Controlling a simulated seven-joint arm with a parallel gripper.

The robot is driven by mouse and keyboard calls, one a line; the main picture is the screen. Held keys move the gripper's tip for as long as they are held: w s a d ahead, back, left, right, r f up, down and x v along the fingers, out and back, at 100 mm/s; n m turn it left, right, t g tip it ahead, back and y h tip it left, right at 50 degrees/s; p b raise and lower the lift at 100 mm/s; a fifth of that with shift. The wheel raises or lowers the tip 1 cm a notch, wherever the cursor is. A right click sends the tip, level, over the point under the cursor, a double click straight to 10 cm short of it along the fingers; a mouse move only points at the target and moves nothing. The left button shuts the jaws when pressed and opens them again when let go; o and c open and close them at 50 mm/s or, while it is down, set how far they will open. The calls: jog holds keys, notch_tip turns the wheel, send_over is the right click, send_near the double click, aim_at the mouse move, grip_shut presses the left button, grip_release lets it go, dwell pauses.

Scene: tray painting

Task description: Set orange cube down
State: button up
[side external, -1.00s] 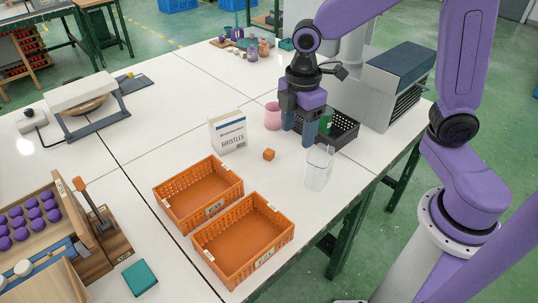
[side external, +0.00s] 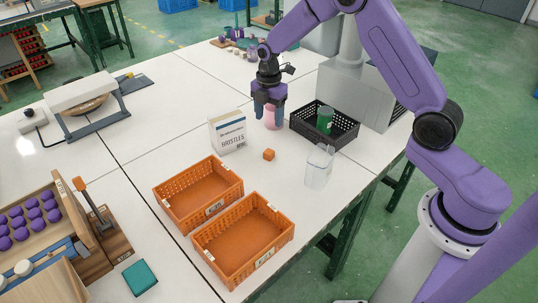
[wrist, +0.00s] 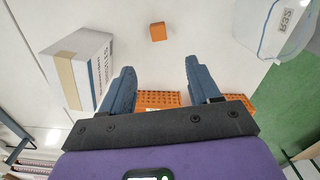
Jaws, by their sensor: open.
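The orange cube (side external: 268,154) sits on the white table, between the bristles box and the clear cup. It also shows in the wrist view (wrist: 158,31), ahead of my fingers and apart from them. My gripper (side external: 269,112) is open and empty. It is above the table, behind the cube in the side view, in front of the pink cup (side external: 273,121), which it partly hides. In the wrist view my two blue fingers (wrist: 158,80) stand wide apart with nothing between them.
The bristles box (side external: 228,132) and clear cup (side external: 319,166) flank the cube. Two orange crates (side external: 172,205) (side external: 222,275) stand nearer the camera. A black crate (side external: 346,142) holding a green object (side external: 325,119) is behind the clear cup. Bare table surrounds the cube.

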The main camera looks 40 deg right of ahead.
send_over(269, 151)
jog(key=f, duration=0.9)
jog(key=shift+s+a+f, duration=0.2)
jog(key=shift+f, duration=0.05)
jog(key=shift+w+d+f, duration=0.15)
jog(key=shift+f, duration=2.6)
grip_shut()
